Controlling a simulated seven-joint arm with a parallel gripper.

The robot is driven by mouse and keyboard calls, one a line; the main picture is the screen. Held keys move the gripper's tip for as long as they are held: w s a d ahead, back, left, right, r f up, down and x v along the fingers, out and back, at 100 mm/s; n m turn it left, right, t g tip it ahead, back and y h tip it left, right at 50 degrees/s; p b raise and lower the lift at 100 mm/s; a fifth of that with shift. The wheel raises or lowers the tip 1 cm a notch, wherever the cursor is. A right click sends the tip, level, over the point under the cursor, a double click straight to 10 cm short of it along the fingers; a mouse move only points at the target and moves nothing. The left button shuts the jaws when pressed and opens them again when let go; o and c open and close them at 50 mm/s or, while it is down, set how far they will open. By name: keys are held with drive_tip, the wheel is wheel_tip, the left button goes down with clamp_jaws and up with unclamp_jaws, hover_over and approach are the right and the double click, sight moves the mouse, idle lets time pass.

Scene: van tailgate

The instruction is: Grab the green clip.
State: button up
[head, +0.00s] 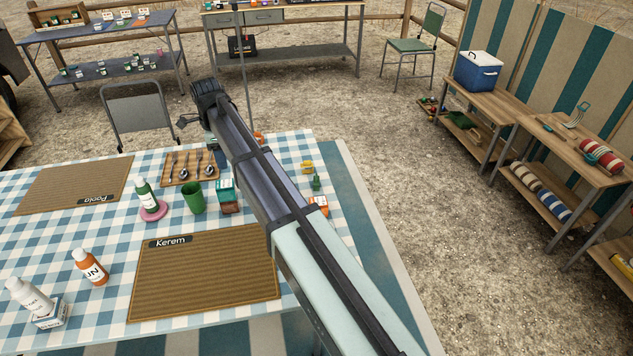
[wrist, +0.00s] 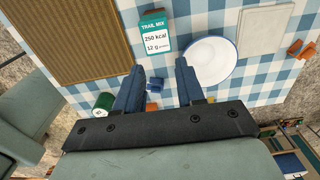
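In the head view, a small upright green thing (head: 316,182), which looks like the green clip, stands on the checked cloth just right of my arm. It is too small to make out fully. My gripper (wrist: 160,67) shows in the wrist view with its two blue fingers apart. A small blue piece (wrist: 153,84) shows between the fingers, apparently on the cloth below. No green clip can be made out in the wrist view; a green-sided round container (wrist: 103,102) is partly hidden by the left finger.
In the head view, a yellow item (head: 307,167), a green cup (head: 194,198) and a cutlery board (head: 188,166) share the table.

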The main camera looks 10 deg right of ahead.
drive_tip(key=w+d+f+m, duration=0.2)
drive_tip(key=w+d, duration=0.1)
drive_tip(key=d, duration=1.3)
drive_tip(key=n, duration=1.7)
hover_over(316, 176)
wheel_tip(316, 176, down, 3)
drive_tip(key=f, duration=0.8)
drive_tip(key=shift+s+a+f, duration=0.15)
drive_tip(key=shift+s, duration=0.1)
drive_tip(key=shift+w+d+f, duration=0.1)
drive_tip(key=shift+w+f, duration=0.05)
drive_tip(key=shift+f, duration=1.2)
drive_tip(key=shift+w+d+f, duration=0.1)
drive_tip(key=shift+f, duration=1.2)
drive_tip(key=shift+c, duration=0.2)
clamp_jaws()
